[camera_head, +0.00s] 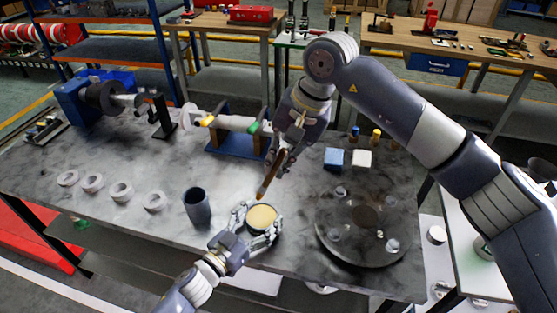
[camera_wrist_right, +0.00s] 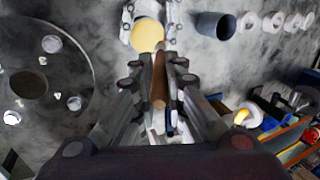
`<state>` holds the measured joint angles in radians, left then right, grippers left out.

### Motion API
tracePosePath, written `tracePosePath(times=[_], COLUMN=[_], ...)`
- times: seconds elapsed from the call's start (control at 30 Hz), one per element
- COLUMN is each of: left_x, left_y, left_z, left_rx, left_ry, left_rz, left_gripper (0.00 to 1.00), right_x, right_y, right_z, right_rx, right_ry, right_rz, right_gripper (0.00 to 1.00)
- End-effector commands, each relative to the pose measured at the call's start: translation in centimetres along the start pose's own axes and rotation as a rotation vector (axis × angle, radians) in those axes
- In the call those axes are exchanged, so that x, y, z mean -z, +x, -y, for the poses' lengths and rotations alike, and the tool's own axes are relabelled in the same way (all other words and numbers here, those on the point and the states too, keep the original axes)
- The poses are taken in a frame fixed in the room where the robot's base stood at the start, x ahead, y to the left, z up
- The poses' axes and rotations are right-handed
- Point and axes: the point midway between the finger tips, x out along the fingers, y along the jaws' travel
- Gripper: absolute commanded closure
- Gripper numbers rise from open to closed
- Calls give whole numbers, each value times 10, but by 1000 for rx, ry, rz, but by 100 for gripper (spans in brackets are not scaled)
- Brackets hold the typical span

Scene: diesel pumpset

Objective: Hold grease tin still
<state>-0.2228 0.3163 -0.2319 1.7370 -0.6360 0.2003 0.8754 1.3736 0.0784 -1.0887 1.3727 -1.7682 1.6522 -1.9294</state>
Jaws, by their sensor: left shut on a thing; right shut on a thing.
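The grease tin (camera_head: 261,218) stands on the table near its front edge, with pale yellow grease showing in its open top. My left gripper (camera_head: 262,232) is shut around the tin from the front. The tin also shows in the right wrist view (camera_wrist_right: 147,36), with my left gripper's fingers beside it. My right gripper (camera_head: 284,158) is shut on a brown stick-like tool (camera_head: 270,177), held tilted above and behind the tin. The tool's lower end is close to the tin's top in the head view; whether it touches the grease I cannot tell.
A dark cup (camera_head: 197,206) stands just left of the tin. Several pale rings (camera_head: 122,191) lie farther left. A dark round plate (camera_head: 364,230) lies to the right. A shaft on a blue stand (camera_head: 236,143) is at the back.

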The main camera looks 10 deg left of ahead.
Motion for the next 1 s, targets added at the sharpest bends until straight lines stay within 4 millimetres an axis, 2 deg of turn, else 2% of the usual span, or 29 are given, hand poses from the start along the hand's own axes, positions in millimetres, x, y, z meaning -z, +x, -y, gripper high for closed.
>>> tracePosePath(times=[0.27,0.3,0.37,0.8,1.0], left_x=[0,0,0,0,-2], left_y=[0,0,0,-2,-25], left_z=[0,0,0,0,0], left_rx=[0,0,0,0,1], left_ry=[-1,-1,-1,0,-3], left_rz=[1,1,1,1,4], left_gripper=[66,23,9,8,8], right_x=[0,0,0,0,0], right_y=[0,0,0,0,0], right_z=[0,0,0,0,0], right_rx=[0,0,0,0,0], right_ry=[0,0,0,0,0], right_rz=[0,0,0,0,0], right_gripper=[100,100,100,100,100])
